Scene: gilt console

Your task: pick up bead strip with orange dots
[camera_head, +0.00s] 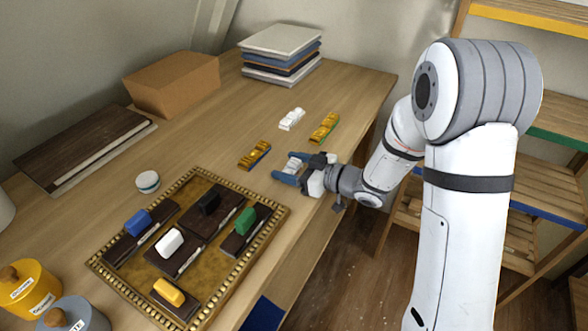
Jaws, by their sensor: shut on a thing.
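My gripper (290,170) is low over the right part of the wooden table, its blue fingers pointing left. It is shut on a small whitish strip (294,164), which the fingers partly hide. Three other small strips lie close by on the table: a gold one with a blue edge (254,155) to the left, a white one (292,119) behind, and a gold-orange one with a green edge (324,128) behind to the right. The dots on the strips are too small to make out, so I cannot tell which has orange dots.
A gilt-framed tray (190,182) with several dark blocks bearing coloured pieces lies at front left. A small round tin (147,181), a cardboard box (172,84) and stacked books (281,53) stand farther back. Shelves (545,180) stand at right.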

